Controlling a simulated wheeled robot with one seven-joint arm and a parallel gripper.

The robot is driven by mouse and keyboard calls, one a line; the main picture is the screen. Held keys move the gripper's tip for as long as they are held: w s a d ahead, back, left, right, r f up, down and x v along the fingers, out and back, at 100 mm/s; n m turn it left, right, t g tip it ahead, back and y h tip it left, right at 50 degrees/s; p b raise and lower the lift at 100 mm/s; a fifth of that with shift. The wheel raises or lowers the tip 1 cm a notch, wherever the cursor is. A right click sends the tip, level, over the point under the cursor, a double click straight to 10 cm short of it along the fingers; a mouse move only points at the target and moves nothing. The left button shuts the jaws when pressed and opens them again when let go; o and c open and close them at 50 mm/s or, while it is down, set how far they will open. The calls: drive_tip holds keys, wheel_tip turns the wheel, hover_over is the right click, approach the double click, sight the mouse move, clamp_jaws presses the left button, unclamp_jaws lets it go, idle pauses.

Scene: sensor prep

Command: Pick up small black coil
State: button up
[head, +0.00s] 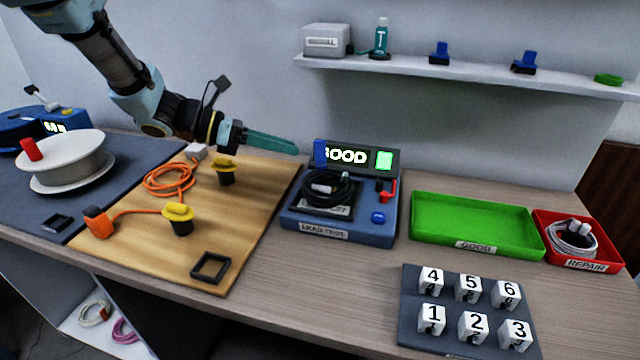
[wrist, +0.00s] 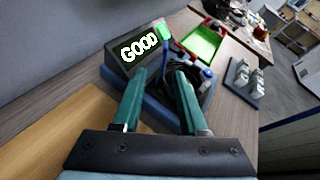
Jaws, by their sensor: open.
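The small black coil (head: 330,187) lies on the square pad of the blue lead tester (head: 340,225). The tester's display reads GOOD, beside a lit green square. My gripper (head: 298,148) is above and to the left of the coil in the head view, its teal fingers pointing right. In the wrist view my gripper (wrist: 160,75) is open, with two teal fingers apart. The black coil (wrist: 160,88) shows between and beyond the fingers, partly hidden by them. Nothing is held between the fingers.
A green tray (head: 475,224) labelled GOOD is empty, right of the tester. A red tray (head: 545,216) labelled REPAIR holds a white and dark coil. A wooden board (head: 240,236) with an orange cable is at the left. Numbered blocks stand on a grey mat (head: 415,333) in front.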

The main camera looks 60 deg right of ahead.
sight(317, 163)
drive_tip(key=shift+s+a+p+x, duration=0.15)
drive_tip(key=shift+p+x, duration=0.45)
drive_tip(key=shift+x, duration=1.25)
drive_tip(key=shift+s+a+p+x, duration=0.15)
drive_tip(key=shift+p+x, duration=0.45)
drive_tip(key=shift+x, duration=1.25)
drive_tip(key=shift+f, duration=0.15)
clamp_jaws()
